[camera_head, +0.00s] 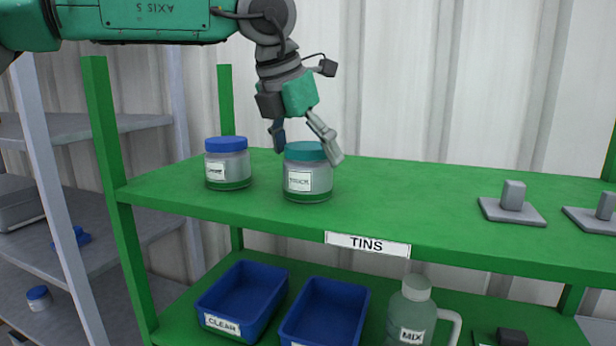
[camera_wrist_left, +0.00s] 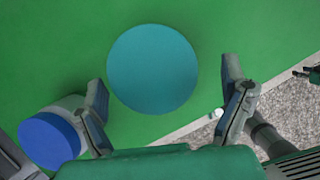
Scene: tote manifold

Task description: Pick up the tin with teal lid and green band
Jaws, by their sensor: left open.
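The tin with teal lid and green band (camera_head: 308,177) stands upright on the green shelf in the head view, with a white label on its front. Its round teal lid (camera_wrist_left: 153,69) shows from above in the left wrist view. My left gripper (camera_head: 306,150) comes down over this tin with its fingers open, one on each side of the lid. In the left wrist view the fingers (camera_wrist_left: 168,105) are spread, with the lid between and slightly beyond their tips. I see no contact. My right gripper is in neither view.
A blue-lidded tin (camera_head: 228,165) stands just left of the teal one, close to a finger in the wrist view (camera_wrist_left: 50,138). Grey stands (camera_head: 511,200) sit at the shelf's right. Blue bins (camera_head: 243,297) and a MIX jug (camera_head: 410,310) are below. The shelf's middle is clear.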

